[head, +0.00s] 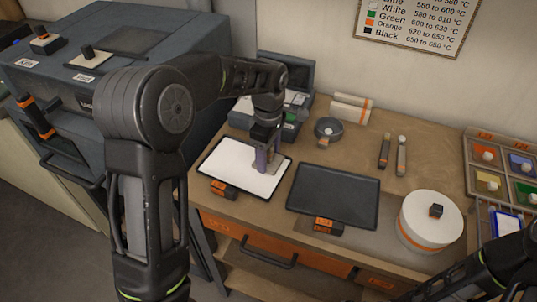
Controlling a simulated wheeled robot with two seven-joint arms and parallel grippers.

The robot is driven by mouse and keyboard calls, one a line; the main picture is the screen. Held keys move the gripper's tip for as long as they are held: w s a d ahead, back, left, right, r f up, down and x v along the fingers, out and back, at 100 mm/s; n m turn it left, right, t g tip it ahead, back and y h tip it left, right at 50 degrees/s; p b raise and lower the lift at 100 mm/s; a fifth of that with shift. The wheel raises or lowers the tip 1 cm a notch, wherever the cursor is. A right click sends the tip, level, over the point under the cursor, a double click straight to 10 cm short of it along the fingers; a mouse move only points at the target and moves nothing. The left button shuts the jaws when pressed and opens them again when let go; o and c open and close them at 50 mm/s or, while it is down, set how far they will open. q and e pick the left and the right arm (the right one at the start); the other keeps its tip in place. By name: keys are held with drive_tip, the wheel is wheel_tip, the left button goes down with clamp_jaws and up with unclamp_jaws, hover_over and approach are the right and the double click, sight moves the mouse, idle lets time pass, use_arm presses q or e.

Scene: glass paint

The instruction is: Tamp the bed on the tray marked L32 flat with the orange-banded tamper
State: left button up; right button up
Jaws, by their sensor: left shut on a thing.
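A tray with a smooth white bed (226,178) lies at the left of the wooden bench, with an orange tag (223,189) at its front edge. A dark, empty-looking tray (336,194) lies to its right, with another orange tag (328,226). The writing on both tags is too small to read. My left gripper (267,152) is over the right part of the white bed, shut on a small upright tool (273,160). The tool is mostly hidden by the fingers, so I cannot make out its band. It reaches down to the bed or just above it.
Behind are a small grey pot (328,130) and two slim tools (385,151). A round white lidded container (430,219) stands at the front right, beside a divided colour tray (489,166). A blue-grey kiln (70,75) stands left. My right arm shows at the lower right.

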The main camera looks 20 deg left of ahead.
use_arm(q)
drive_tip(key=shift+r, duration=0.25)
drive_tip(key=shift+r+p, duration=1.55)
drive_tip(key=shift+r, duration=0.5)
drive_tip(key=shift+f, duration=0.1)
